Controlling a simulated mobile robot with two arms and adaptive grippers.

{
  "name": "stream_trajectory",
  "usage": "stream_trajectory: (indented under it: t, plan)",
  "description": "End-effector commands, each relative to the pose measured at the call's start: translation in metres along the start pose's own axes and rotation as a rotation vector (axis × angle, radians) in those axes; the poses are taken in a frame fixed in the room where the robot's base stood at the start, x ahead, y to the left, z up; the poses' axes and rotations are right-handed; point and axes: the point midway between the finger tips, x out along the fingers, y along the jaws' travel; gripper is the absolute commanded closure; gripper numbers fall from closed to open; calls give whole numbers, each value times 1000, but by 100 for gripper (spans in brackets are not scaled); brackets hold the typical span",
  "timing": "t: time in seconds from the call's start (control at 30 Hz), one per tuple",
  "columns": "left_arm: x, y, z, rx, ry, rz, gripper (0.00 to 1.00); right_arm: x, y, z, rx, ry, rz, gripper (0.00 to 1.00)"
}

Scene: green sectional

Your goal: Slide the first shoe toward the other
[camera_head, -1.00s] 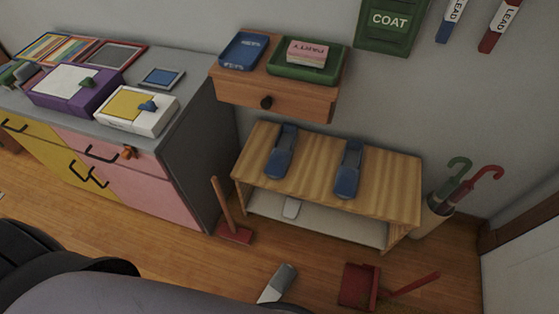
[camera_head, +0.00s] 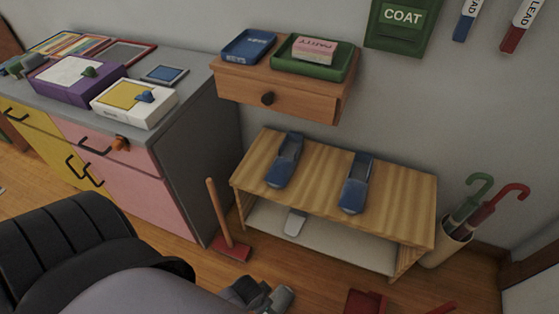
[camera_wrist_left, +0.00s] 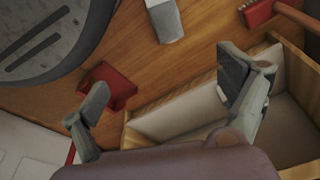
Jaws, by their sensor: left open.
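Two blue shoes rest side by side, apart, on the wooden bench top: the left one (camera_head: 286,162) and the right one (camera_head: 356,185). A pale grey shoe-like item (camera_head: 295,222) is on the lower shelf. A similar grey-and-white item lies on the floor, seen in the wrist view (camera_wrist_left: 165,20); in the head view it is mostly hidden by my gripper. My left gripper (camera_head: 258,293) is low in front of the bench; in the wrist view its fingers (camera_wrist_left: 165,92) are spread and empty. My right gripper is not in view.
The wooden bench (camera_head: 408,212) has a pale lower shelf (camera_head: 330,243). A red broom (camera_head: 232,252) stands at its left, and a red dustpan (camera_head: 365,303) lies in front. An umbrella holder (camera_head: 447,245) is at right. A drawer shelf (camera_head: 300,103) hangs above.

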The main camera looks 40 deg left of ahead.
Motion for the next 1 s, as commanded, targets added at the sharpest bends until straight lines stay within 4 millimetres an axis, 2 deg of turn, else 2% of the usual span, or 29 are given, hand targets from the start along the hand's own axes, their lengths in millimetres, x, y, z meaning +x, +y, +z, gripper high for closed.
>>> stream_trajectory:
  t: [0.07, 0.3, 0.47, 0.53, 0.67, 0.77, 0.87, 1.0]
  plan:
    - [-2, -2, -18, -4, 25, -1, 7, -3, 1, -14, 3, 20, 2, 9]
    - [-46, -8, -72, -6, 94, 9, 7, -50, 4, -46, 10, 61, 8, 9]
    - [-80, -8, -115, 17, 163, 35, 7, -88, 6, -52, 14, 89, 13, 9]
    - [-94, -11, -141, 40, 196, 50, 7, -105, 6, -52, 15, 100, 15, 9]
    - [-112, -22, -177, 57, 209, 63, 7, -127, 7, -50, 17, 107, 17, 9]
    - [-120, -42, -201, 45, 204, 50, 7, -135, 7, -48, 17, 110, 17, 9]
    - [-129, -70, -224, 5, 192, 25, 7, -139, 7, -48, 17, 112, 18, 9]
    - [-148, -122, -253, -95, 178, -26, 7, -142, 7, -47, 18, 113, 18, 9]
